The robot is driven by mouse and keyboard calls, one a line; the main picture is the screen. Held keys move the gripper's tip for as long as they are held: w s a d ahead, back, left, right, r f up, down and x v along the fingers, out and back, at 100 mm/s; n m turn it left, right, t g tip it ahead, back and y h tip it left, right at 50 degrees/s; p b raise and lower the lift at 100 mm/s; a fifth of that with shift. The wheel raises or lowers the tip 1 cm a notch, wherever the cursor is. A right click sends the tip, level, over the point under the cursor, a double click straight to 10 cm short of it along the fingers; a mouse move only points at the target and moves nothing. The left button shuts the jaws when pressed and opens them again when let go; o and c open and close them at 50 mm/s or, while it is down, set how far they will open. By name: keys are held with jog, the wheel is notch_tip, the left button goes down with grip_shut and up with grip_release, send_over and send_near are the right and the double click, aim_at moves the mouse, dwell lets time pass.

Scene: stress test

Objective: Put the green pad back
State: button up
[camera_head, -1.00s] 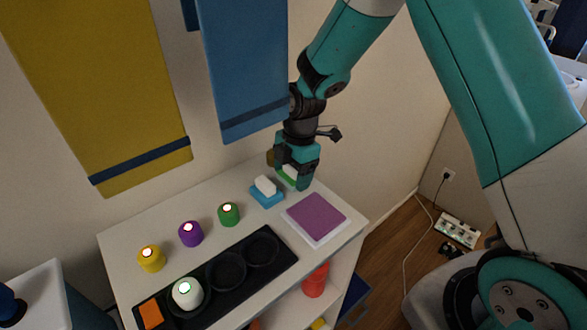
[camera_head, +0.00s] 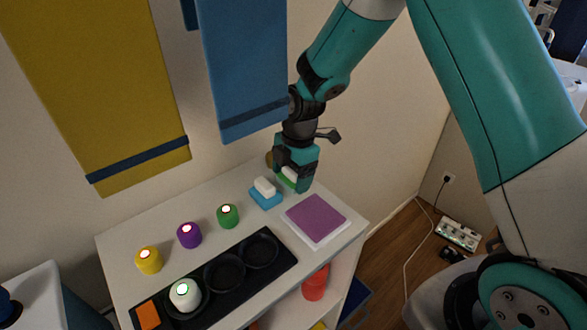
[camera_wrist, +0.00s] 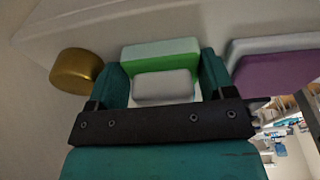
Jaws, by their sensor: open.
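The green pad (camera_wrist: 160,50) is a green block with a pale grey-white grip (camera_wrist: 165,86) on it. It rests on the white shelf top near the wall, and in the head view the pad (camera_head: 289,183) is mostly hidden by my gripper. My gripper (camera_head: 296,183) is low over it. In the wrist view my gripper (camera_wrist: 163,80) has its two teal fingers on either side of the grip, open. I cannot tell whether either finger touches it.
A blue pad with a white grip (camera_head: 266,195) and a purple-topped white block (camera_head: 315,220) stand close by. A gold round object (camera_wrist: 76,69) is beside the pad. Green (camera_head: 228,217), purple (camera_head: 189,236) and yellow (camera_head: 149,261) lit pieces line the shelf behind a black tray (camera_head: 208,302).

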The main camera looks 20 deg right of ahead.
jog(key=shift+s+d+f, duration=0.1)
jog(key=shift+s+f, duration=0.2)
jog(key=shift+s, duration=0.05)
notch_tip(320, 180, up, 13)
jog(key=w+d+b, duration=0.1)
jog(key=b, duration=0.2)
jog(key=shift+d, duration=0.4)
jog(key=shift+f, duration=0.15)
jog(key=s+d+f+m+t+h, duration=0.15)
jog(key=s+d+m, duration=0.25)
jog(key=s+m, duration=0.45)
jog(key=s+d+f+m+t, duration=0.15)
jog(key=s+d+m, duration=0.3)
jog(key=m, duration=0.75)
jog(key=s+a+n+g+y+b, duration=0.2)
jog(key=s+a+n+b, duration=0.3)
jog(key=s+a, duration=0.5)
jog(key=a+y+b, duration=0.1)
jog(key=a, duration=0.3)
jog(key=shift+s+r+y+b, duration=0.2)
jog(key=shift+s+y+b, duration=0.1)
jog(key=shift+y, duration=0.05)
